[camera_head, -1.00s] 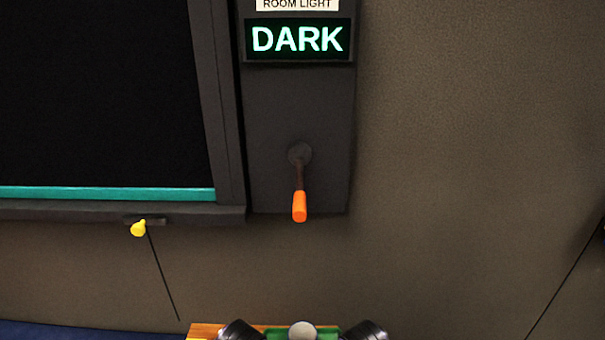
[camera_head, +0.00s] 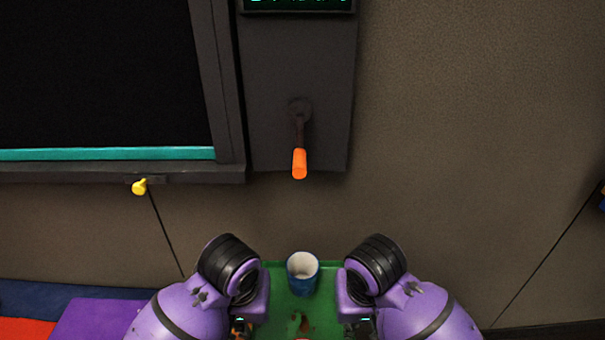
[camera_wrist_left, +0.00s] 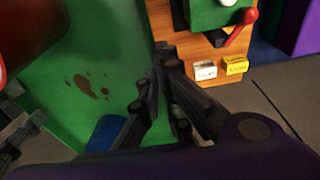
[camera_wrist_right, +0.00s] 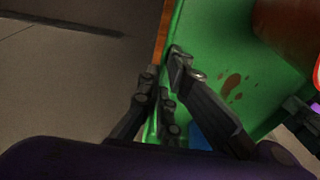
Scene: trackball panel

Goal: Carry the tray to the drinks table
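The green tray (camera_head: 315,318) is at the bottom middle of the head view, between my two arms. A blue cup (camera_head: 302,274) with a pale inside stands on it, and brown stains mark its surface. In the left wrist view, my left gripper (camera_wrist_left: 162,75) is shut on one side rim of the tray (camera_wrist_left: 120,40). In the right wrist view, my right gripper (camera_wrist_right: 165,78) is shut on the opposite rim of the tray (camera_wrist_right: 228,60). A red-brown round object (camera_wrist_right: 290,32) shows over the tray there. I cannot identify the drinks table.
A wall panel with an orange-handled lever (camera_head: 299,162) is ahead, beside a dark screen (camera_head: 95,75) and a yellow knob (camera_head: 140,187). A wooden piece (camera_wrist_left: 205,62) with a red lever (camera_wrist_left: 242,25) and labels is near my left gripper. Bare grey floor (camera_wrist_right: 70,80) lies beside my right gripper.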

